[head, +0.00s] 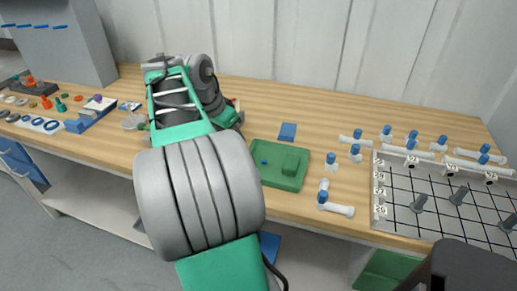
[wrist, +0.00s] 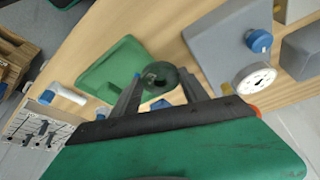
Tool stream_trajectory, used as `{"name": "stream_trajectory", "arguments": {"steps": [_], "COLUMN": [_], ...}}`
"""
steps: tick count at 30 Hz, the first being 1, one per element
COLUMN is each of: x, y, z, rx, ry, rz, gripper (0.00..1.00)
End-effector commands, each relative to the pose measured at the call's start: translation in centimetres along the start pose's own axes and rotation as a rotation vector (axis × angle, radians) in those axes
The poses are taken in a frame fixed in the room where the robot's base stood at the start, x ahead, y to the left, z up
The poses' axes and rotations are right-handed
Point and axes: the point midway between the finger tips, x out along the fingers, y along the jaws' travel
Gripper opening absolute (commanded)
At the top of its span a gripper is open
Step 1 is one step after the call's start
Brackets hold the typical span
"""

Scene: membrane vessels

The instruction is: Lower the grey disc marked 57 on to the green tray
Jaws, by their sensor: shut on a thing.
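In the wrist view my gripper (wrist: 160,84) is shut on a round, dark grey-green disc (wrist: 160,75), held between the two fingertips. No number can be read on it. The green tray (wrist: 100,72) lies on the bench to the left of the fingers, and the disc overlaps its right side in the picture. I cannot tell the height of the disc above the bench. In the head view the green tray (head: 262,179) lies right of my arm, with a raised green block on it. My gripper and the disc are hidden behind my arm there.
A white dial gauge (wrist: 255,78) and a grey block (wrist: 218,45) stand right of my gripper in the wrist view. In the head view, white fittings with blue caps and a gridded board (head: 440,205) lie to the right. A blue block (head: 288,131) lies behind the tray.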

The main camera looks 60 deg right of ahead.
Motion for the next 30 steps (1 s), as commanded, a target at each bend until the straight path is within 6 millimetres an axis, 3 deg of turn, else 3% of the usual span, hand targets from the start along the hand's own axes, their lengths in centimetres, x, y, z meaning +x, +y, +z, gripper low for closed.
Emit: {"name": "stream_trajectory", "arguments": {"steps": [1,3,8,14,30], "x": [1.6,2.6,3.7,4.2,8.2], "y": [1.6,3.5,5.8,6.0,5.9], "z": [-1.4,-2.9,-4.6,-4.5,-2.8], "rx": [0.101,0.216,0.357,0.369,0.365], "ry": [0.0,0.001,0.005,0.006,0.005], "rz": [0.038,0.08,0.129,0.134,0.133], "gripper": [0.12,0.12,0.12,0.12,0.12]}}
